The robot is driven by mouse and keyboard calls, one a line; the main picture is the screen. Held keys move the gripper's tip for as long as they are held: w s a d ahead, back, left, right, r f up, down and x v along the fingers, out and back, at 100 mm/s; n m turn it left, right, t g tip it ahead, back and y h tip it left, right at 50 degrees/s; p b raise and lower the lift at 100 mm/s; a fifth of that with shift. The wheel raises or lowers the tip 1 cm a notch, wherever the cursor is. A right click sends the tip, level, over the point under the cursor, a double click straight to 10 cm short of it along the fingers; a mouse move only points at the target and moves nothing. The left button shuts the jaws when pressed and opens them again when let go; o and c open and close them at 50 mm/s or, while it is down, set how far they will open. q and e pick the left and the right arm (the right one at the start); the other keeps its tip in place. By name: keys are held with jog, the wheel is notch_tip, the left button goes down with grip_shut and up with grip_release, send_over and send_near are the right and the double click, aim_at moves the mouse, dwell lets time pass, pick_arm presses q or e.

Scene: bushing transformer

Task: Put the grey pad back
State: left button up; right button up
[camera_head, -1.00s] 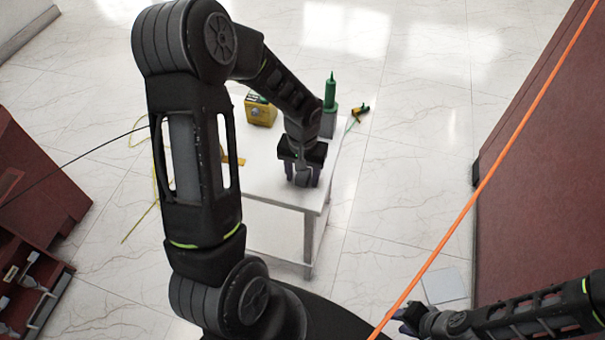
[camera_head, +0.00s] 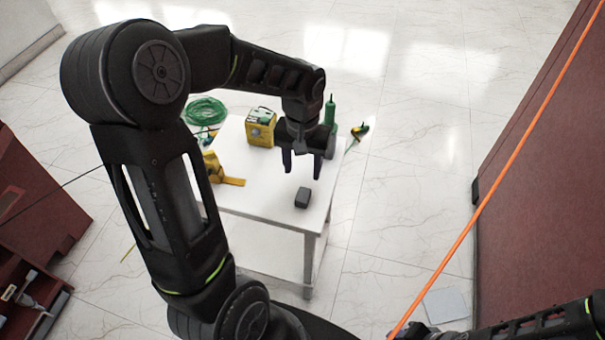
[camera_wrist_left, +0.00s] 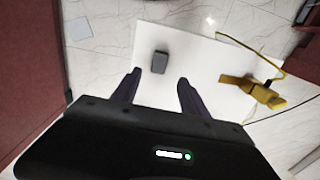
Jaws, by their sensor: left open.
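A small dark grey block, which I take as the grey pad (camera_head: 302,197), lies on the white table (camera_head: 262,222) near its front right corner. In the left wrist view the pad (camera_wrist_left: 160,66) lies on the tabletop beyond the fingertips. My left gripper (camera_head: 302,174) is open and empty, pointing down above and just behind the pad, apart from it. Its two spread fingers also show in the left wrist view (camera_wrist_left: 159,77). My right gripper (camera_head: 408,330) is at the bottom edge, mostly cut off, and its jaws cannot be made out.
A yellow box (camera_head: 260,128), a yellow tool (camera_head: 222,172) and a green bottle-like thing (camera_head: 331,113) are on the table. A green coil (camera_head: 205,111) lies behind it. An orange cable (camera_head: 480,212) crosses the right side. A pale grey square (camera_head: 446,305) lies on the floor.

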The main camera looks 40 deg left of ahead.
dwell(0.7)
pick_arm(q)
jog(key=w+d+f+m+t+h, duration=0.2)
jog(key=w+d+f+t+h, duration=0.15)
jog(key=d+f, duration=1.05)
jog(key=s+d+f+g, duration=0.1)
jog(key=s+d+f, duration=0.4)
jog(key=s, duration=0.3)
jog(key=s+d+f+g, duration=0.2)
jog(key=s+d+f, duration=0.3)
jog(key=s, duration=0.4)
jog(key=shift+s+d+f+h, duration=0.25)
jog(key=shift+d+f+h, duration=0.1)
jog(key=shift+f, duration=0.3)
jog(key=shift+c, duration=0.5)
